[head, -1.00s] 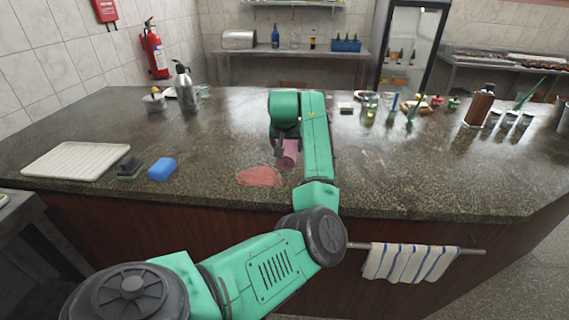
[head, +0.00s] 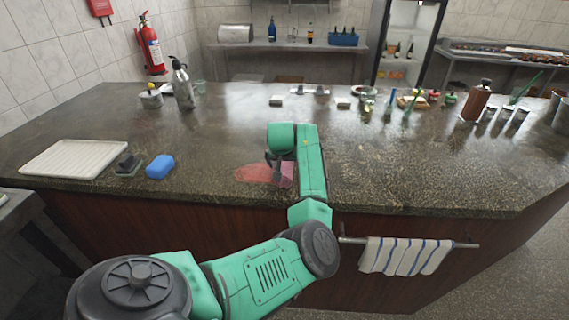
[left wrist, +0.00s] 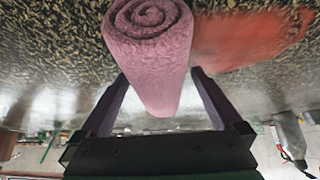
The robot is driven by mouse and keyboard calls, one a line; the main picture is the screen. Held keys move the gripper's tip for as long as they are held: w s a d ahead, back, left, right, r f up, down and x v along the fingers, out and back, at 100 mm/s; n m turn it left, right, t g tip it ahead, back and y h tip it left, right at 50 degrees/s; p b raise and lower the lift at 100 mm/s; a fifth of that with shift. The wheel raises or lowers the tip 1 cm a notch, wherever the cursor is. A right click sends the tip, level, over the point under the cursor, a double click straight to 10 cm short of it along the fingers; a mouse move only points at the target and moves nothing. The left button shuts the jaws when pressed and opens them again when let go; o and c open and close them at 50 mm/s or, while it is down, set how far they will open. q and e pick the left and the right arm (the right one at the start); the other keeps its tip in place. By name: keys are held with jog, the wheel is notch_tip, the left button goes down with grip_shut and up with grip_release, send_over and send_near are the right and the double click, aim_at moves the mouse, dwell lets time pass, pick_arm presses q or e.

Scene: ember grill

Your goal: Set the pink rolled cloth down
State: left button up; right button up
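The pink rolled cloth (head: 288,172) is between the fingers of my left gripper (head: 279,162), low over the front part of the dark speckled counter (head: 400,160). In the left wrist view the cloth (left wrist: 150,50) shows its spiral end at the top, and both fingers of the gripper (left wrist: 157,76) press on its sides. A flat red patch (head: 256,174) on the counter lies just left of the cloth. I cannot tell whether the cloth touches the counter. My right gripper is not in view.
A blue sponge (head: 160,167), a dark scrubber (head: 127,164) and a white ribbed tray (head: 75,158) lie to the left. A striped towel (head: 405,255) hangs on a front rail. Bottles and jars stand at the back right. The counter right of my arm is clear.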

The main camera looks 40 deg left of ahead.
pick_arm(q)
jog(key=b+v, duration=0.1)
jog(key=v, duration=1.1)
jog(key=shift+r+b, duration=0.1)
jog(key=shift+b, duration=0.25)
